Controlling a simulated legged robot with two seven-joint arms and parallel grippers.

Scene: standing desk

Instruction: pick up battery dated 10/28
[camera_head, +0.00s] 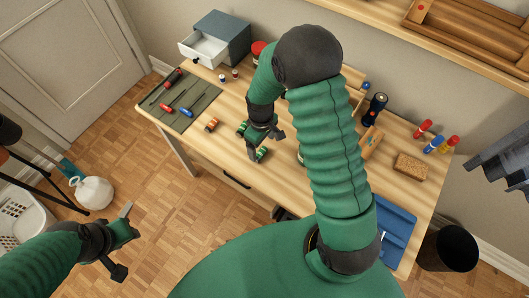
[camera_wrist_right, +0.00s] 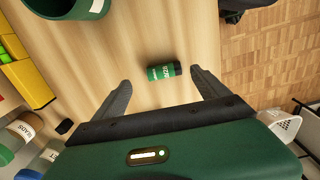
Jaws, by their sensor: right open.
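In the right wrist view a small green battery (camera_wrist_right: 160,72) with a black end lies on its side on the wooden desk. Its white print is too small to read surely. My right gripper (camera_wrist_right: 161,78) is open, with its fingertips on either side of the battery and apart from it. In the head view my right gripper (camera_head: 266,147) is low over the desk's front, and a green battery (camera_head: 262,154) shows beside its fingers. My left gripper (camera_head: 122,241) is open and empty, off the desk.
A dark mat (camera_head: 180,98) with screwdrivers lies at the desk's left end, near a grey drawer box (camera_head: 222,38). A large green container (camera_wrist_right: 70,4) and a yellow object (camera_wrist_right: 24,60) stand near in the wrist view. A blue tray (camera_head: 397,232) lies at right.

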